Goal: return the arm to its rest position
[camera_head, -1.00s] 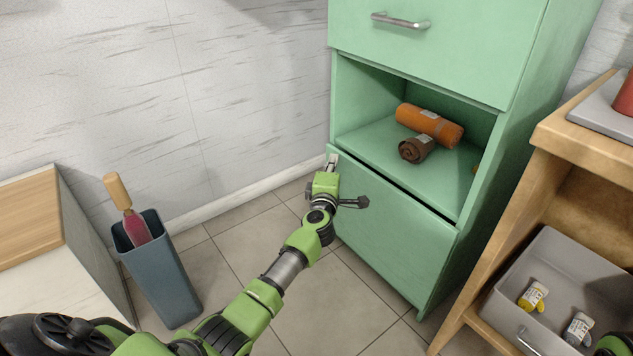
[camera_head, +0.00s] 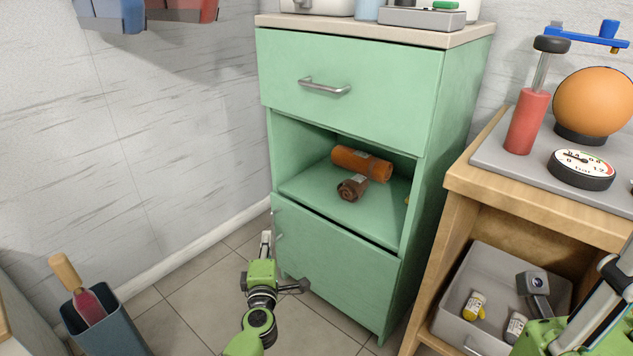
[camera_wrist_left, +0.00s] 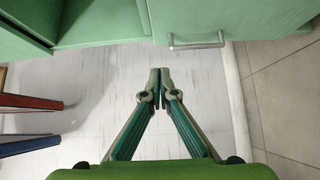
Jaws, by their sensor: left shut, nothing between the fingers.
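My left gripper (camera_head: 266,241) is in front of the lower left part of the green cabinet (camera_head: 340,275), low over the tiled floor. In the left wrist view its fingertips (camera_wrist_left: 160,75) meet with nothing between them. A metal handle (camera_wrist_left: 196,42) on the cabinet lies just beyond the tips in that view; I cannot tell the exact gap. My right gripper (camera_head: 600,290) shows partly at the lower right, beside the grey bin; its fingertips are not clear. The cabinet's lower door looks closed or nearly so.
A wooden workbench (camera_head: 470,185) with a grey bin (camera_head: 452,312) stands at right. A blue-grey container (camera_head: 110,335) stands at lower left. Floor shows between it and the cabinet.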

